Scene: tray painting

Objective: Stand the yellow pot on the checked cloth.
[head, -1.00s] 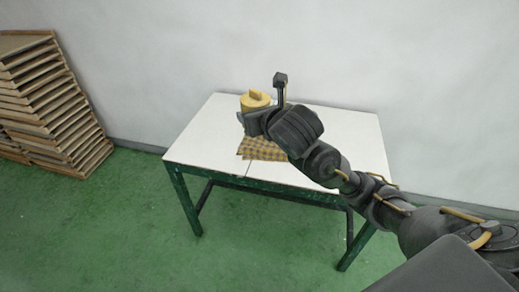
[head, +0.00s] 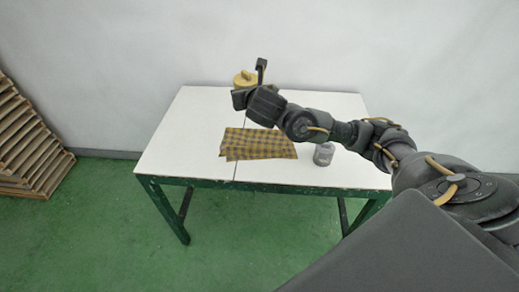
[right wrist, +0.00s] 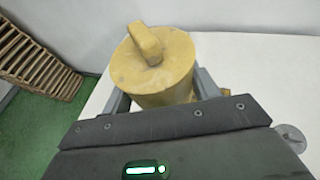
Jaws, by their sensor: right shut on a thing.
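The yellow pot (head: 245,78) has a lid with a block-like knob and shows at the back of the table in the head view. It also shows in the right wrist view (right wrist: 155,72), upright between my fingers. My right gripper (head: 240,98) is shut on the pot, with one finger on each side of it. The gripper hides the pot's base in the head view, so I cannot tell its height over the table. The yellow and dark checked cloth (head: 258,146) lies flat nearer the front, apart from the pot, with nothing on it. My left gripper is not in view.
A grey can (head: 324,155) stands right of the cloth, below my right arm. The white table (head: 180,140) is clear on the left. A wall is close behind it. A stack of wooden trays (head: 30,145) stands on the floor at left.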

